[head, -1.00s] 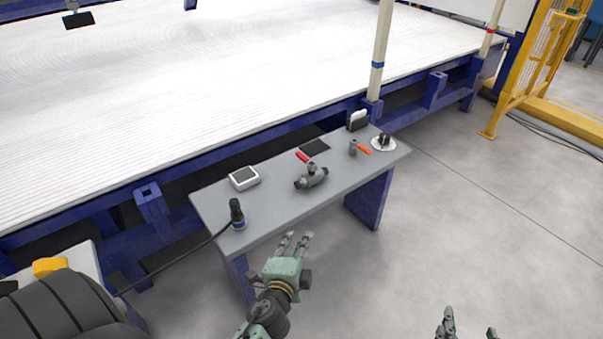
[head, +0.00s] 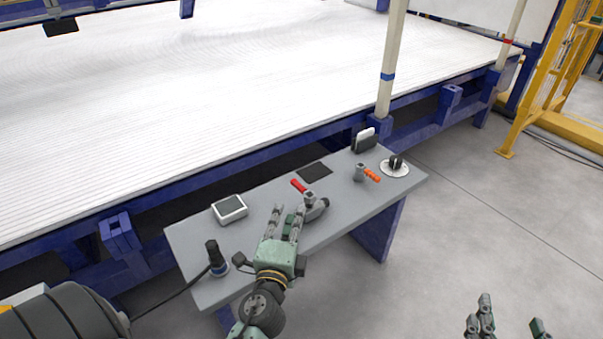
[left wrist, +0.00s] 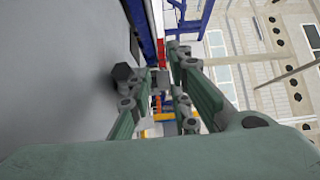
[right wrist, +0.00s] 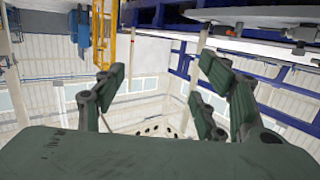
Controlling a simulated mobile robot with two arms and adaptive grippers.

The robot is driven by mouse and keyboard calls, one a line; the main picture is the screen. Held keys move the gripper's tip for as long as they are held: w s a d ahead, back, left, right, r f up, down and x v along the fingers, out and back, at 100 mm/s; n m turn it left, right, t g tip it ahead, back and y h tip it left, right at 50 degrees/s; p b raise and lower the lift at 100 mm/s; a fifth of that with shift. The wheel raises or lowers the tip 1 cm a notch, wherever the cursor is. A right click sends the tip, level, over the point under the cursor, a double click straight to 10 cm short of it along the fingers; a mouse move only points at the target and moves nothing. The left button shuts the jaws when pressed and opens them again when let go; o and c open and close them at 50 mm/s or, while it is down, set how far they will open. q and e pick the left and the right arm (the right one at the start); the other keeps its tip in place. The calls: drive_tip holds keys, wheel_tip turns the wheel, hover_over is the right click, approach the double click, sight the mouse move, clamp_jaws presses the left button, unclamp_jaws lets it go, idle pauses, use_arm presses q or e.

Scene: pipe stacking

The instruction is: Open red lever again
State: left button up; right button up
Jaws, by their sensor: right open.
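The red lever (head: 298,185) sits on a grey valve (head: 318,211) on the small grey table. It points up and left from the valve body. In the left wrist view, a red strip (left wrist: 161,52), seemingly the lever, shows between the fingers, above a grey block. My left gripper (head: 287,211) is open with its fingers apart, just in front of and left of the valve, and hides part of it. I cannot tell if it touches the valve. My right gripper (head: 511,312) is open and empty over the floor at lower right, away from the table.
The grey table (head: 262,210) also holds a white-framed device (head: 230,209), a black handheld tool (head: 215,258), an orange-handled valve (head: 371,175), a round white dial (head: 395,167) and a dark pad (head: 315,172). A large ribbed white bed (head: 200,90) lies behind.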

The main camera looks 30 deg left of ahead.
sight(297, 188)
use_arm(q)
drive_tip(key=shift+w+a, duration=0.15)
drive_tip(key=shift+w, duration=0.3)
drive_tip(key=shift+w+a+r, duration=0.1)
drive_tip(key=shift+w, duration=0.2)
drive_tip(key=p+x, duration=0.1)
drive_tip(key=x, duration=0.3)
drive_tip(key=shift+w+a+r, duration=0.1)
drive_tip(key=shift+w+r, duration=0.05)
drive_tip(key=shift+w, duration=0.1)
drive_tip(key=x, duration=0.5)
drive_tip(key=shift+w+a, duration=0.2)
drive_tip(key=shift+w, duration=0.15)
use_arm(e)
drive_tip(key=f, duration=0.1)
drive_tip(key=s+f+g, duration=0.1)
drive_tip(key=f, duration=0.1)
drive_tip(key=s+d+f+g, duration=0.1)
drive_tip(key=shift+f+h, duration=0.15)
drive_tip(key=shift+h, duration=0.25)
use_arm(q)
drive_tip(key=shift+f, duration=0.2)
clamp_jaws()
use_arm(e)
drive_tip(key=shift+w, duration=0.1)
